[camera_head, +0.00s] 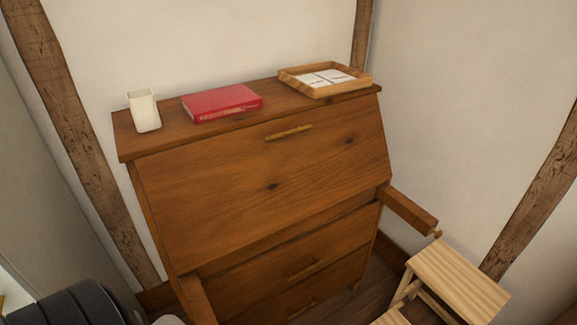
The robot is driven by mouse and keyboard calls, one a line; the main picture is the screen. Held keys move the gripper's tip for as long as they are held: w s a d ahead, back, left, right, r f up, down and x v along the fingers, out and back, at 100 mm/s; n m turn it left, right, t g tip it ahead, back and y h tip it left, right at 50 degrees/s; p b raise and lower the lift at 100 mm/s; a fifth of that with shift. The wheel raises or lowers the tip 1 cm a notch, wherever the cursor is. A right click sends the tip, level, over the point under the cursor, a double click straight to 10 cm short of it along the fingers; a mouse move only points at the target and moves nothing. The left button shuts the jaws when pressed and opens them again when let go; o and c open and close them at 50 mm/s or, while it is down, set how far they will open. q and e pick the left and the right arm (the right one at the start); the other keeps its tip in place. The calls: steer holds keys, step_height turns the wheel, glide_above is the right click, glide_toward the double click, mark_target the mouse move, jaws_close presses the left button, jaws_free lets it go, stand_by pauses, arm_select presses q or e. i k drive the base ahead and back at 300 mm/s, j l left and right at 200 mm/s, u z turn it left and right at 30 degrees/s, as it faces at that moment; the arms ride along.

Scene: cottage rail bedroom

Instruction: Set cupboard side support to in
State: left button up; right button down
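The cupboard is a brown wooden bureau (265,190) with a slanted front lid that is closed, with a brass-coloured bar handle (289,132). Two wooden side supports stick out from its front below the lid. The right support (408,208) stands well out, with a small knob (437,233) at its end. The left support (197,300) also stands out and runs down to the bottom edge of the picture, its front end out of view. Neither of my grippers shows. A dark rounded part at the bottom left looks like my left arm.
A light wooden step stool (460,280) stands in front of the right support's end. On the bureau top are a white cup (144,111), a red book (222,103) and a wooden tray (300,86) with papers. Two drawers (290,272) sit below the lid.

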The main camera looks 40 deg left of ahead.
mark_target(202, 312)
steer(key=k+l+u, duration=0.1)
steer(key=u, duration=1.7)
